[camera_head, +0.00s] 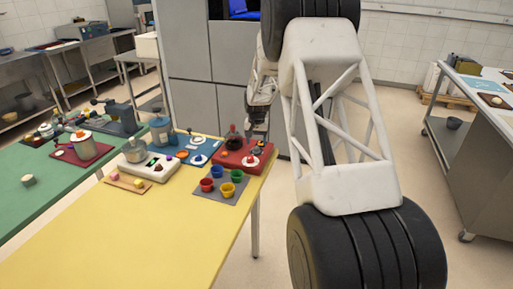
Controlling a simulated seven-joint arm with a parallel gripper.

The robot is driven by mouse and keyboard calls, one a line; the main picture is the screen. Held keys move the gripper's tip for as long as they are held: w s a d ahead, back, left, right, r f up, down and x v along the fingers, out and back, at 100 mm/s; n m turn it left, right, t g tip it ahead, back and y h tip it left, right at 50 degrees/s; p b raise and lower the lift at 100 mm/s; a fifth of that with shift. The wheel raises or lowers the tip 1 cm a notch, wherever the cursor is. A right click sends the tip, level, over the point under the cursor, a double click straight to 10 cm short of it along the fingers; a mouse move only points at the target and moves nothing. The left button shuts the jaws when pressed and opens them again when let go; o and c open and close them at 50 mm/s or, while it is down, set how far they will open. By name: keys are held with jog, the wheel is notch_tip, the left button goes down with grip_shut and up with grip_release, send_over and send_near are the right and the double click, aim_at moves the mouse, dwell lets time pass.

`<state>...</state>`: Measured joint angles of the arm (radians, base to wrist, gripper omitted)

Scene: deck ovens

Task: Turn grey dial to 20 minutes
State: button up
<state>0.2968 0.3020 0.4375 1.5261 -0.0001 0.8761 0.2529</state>
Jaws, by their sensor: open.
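I cannot make out for certain which part is the grey dial. A red board (228,163) lies at the far right corner of the yellow table. It bears a pale round disc (252,161) with a small dark part and a dark-topped glass vessel (233,139). A blue board (212,145) to its left bears pale round discs (199,158) and an orange piece. Markings are too small to read. My gripper (258,128) is open, pointing down above the back right of the red board; its fingertips are small and partly dark. It appears apart from the things on the board.
A grey mat (208,191) with several coloured cups is in front of the red board. A white scale-like device (150,167) stands left. The yellow table's (110,235) front is clear. A green table (55,185) adjoins at left; a steel cart (462,175) stands right.

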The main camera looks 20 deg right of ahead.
aim_at(257, 147)
jog(key=shift+f, duration=1.75)
jog(key=c, duration=0.9)
jog(key=shift+n, duration=0.7)
jog(key=o, duration=0.9)
jog(key=shift+r, duration=3.9)
